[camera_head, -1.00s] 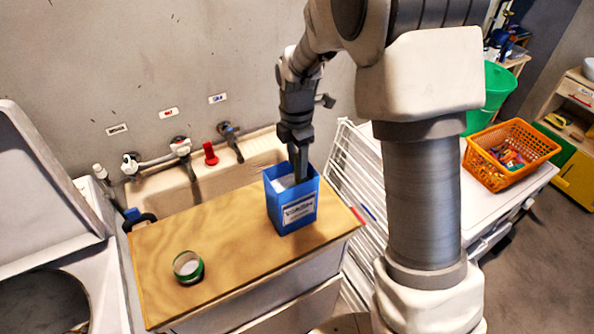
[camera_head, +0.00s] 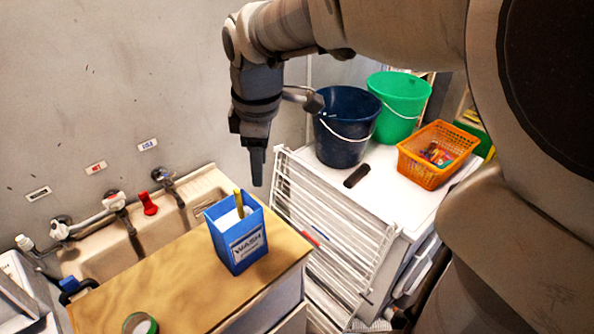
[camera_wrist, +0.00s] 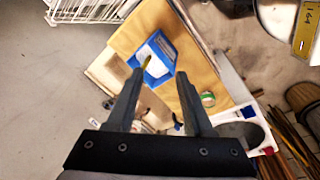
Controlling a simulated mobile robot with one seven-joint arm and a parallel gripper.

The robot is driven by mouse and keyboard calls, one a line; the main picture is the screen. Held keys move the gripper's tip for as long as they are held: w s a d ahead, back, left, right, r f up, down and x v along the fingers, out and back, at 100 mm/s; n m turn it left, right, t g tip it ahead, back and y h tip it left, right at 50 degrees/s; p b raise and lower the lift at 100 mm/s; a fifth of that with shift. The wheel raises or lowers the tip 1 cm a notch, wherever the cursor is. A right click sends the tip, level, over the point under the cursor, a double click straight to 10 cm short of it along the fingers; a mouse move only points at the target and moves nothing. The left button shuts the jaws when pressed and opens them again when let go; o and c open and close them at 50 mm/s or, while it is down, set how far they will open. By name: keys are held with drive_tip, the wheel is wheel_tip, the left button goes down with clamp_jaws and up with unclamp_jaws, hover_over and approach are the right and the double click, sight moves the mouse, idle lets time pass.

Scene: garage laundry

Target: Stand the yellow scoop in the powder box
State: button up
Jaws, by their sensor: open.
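The blue powder box (camera_head: 240,248) stands upright on the wooden board and holds white powder. The yellow scoop (camera_head: 239,203) stands in it, its handle sticking up above the rim near the back. The wrist view shows the box (camera_wrist: 163,76) from above, with the yellow handle (camera_wrist: 146,62) at its edge. My gripper (camera_head: 257,168) is above and just behind the box, apart from it and from the scoop. In the wrist view its two fingers (camera_wrist: 160,85) are spread with nothing between them. The scoop's lower end is hidden in the box.
A green roll (camera_head: 140,323) lies on the wooden board (camera_head: 190,275) at the front. A white drying rack (camera_head: 320,225), a dark blue bucket (camera_head: 345,135), a green bucket (camera_head: 402,92) and an orange basket (camera_head: 425,170) are right.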

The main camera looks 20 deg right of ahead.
drive_tip(key=s+d+r+m+t, duration=0.2)
drive_tip(key=s+d+m+t, duration=0.1)
drive_tip(key=s+m, duration=1)
drive_tip(key=shift+s+d, duration=0.35)
drive_tip(key=shift+s, duration=0.25)
